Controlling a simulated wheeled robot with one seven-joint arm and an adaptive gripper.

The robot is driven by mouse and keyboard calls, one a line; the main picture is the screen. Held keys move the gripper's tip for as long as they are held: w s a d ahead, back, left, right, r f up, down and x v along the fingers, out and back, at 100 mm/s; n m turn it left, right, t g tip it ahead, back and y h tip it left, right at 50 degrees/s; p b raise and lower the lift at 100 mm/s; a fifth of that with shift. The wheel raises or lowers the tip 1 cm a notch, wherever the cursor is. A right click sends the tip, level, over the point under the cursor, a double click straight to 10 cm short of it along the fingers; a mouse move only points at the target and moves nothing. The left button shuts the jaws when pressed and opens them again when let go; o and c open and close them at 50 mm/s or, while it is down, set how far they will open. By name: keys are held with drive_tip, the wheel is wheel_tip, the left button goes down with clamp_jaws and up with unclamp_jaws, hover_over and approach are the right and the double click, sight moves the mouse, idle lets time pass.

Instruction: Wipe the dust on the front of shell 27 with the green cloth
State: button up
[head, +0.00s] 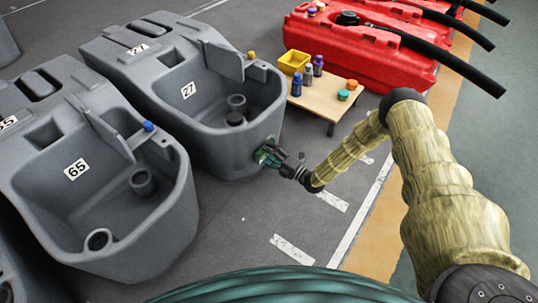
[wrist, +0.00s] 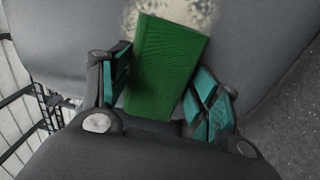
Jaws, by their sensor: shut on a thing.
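Shell 27 (head: 205,113) is a grey open tank with a "27" label, in the upper middle of the head view. My gripper (head: 268,155) is at the lower right of its front wall. In the wrist view my gripper (wrist: 166,95) is shut on the green cloth (wrist: 168,65), a flat block held between teal finger pads. The cloth's far edge is at a pale dusty patch (wrist: 180,10) on the grey shell wall and overlaps its lower part in the picture. I cannot tell whether the cloth touches the wall. In the head view the cloth is mostly hidden by the gripper.
Shell 65 (head: 95,180) stands to the left of shell 27. A small wooden table (head: 322,100) with a yellow bin (head: 293,62), bottles and jars stands behind my gripper. Red tanks (head: 365,55) with black hoses are at the back right. The floor in front is clear.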

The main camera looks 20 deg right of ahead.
sight(274, 137)
drive_tip(key=shift+w+d+b, duration=0.2)
drive_tip(key=shift+w+d, duration=0.3)
drive_tip(key=shift+d, duration=0.2)
drive_tip(key=shift+w+d+b, duration=0.2)
drive_tip(key=shift+w+d, duration=0.25)
drive_tip(key=shift+d, duration=0.25)
drive_tip(key=shift+w+d+b, duration=1.1)
drive_tip(key=shift+w+d, duration=1.05)
drive_tip(key=shift+d, duration=0.3)
drive_tip(key=shift+s+a+r+p, duration=0.15)
drive_tip(key=shift+s+a+p, duration=0.25)
drive_tip(key=shift+a+p, duration=0.2)
drive_tip(key=shift+s+a+p, duration=0.5)
drive_tip(key=shift+s+a, duration=0.2)
drive_tip(key=shift+a, duration=0.1)
drive_tip(key=shift+a, duration=0.1)
